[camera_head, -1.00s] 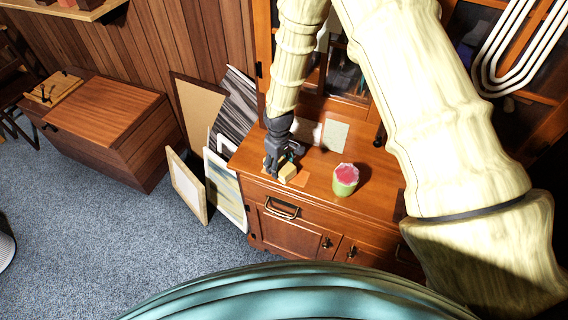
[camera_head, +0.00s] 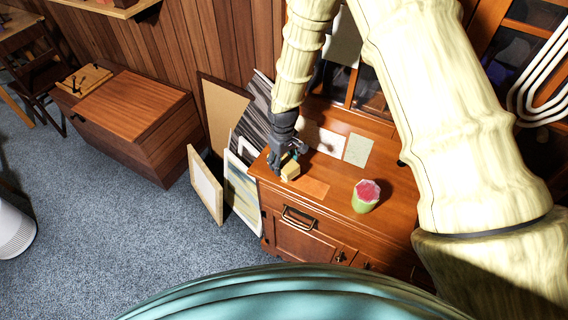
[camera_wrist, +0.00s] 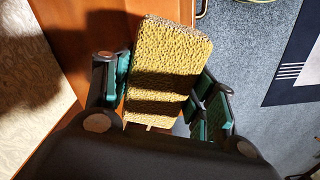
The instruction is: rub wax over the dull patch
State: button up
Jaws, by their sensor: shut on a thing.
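My gripper (camera_head: 283,166) is shut on a yellow, rough-textured block (camera_head: 290,172) at the left end of the wooden cabinet top. The wrist view shows the block (camera_wrist: 166,65) between the dark fingers with green pads. A lighter orange patch (camera_head: 312,188) on the cabinet top looks like the dull patch. It lies just right of and in front of the block. I cannot tell whether the block touches the wood or hangs just above it.
A green cup with a pink top (camera_head: 366,196) stands right of the patch. Pale sheets (camera_head: 358,151) stand at the back of the cabinet top. Framed pictures (camera_head: 240,187) lean at the cabinet's left side. A wooden chest (camera_head: 130,110) stands farther left.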

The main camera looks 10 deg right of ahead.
aim_at(284, 159)
jog(key=r, duration=0.1)
jog(key=r+p, duration=0.1)
jog(key=shift+w+r, duration=0.2)
jog(key=shift+r, duration=0.1)
jog(key=shift+s+r+p, duration=0.1)
jog(key=shift+r+p, duration=0.6)
jog(key=shift+r, duration=0.35)
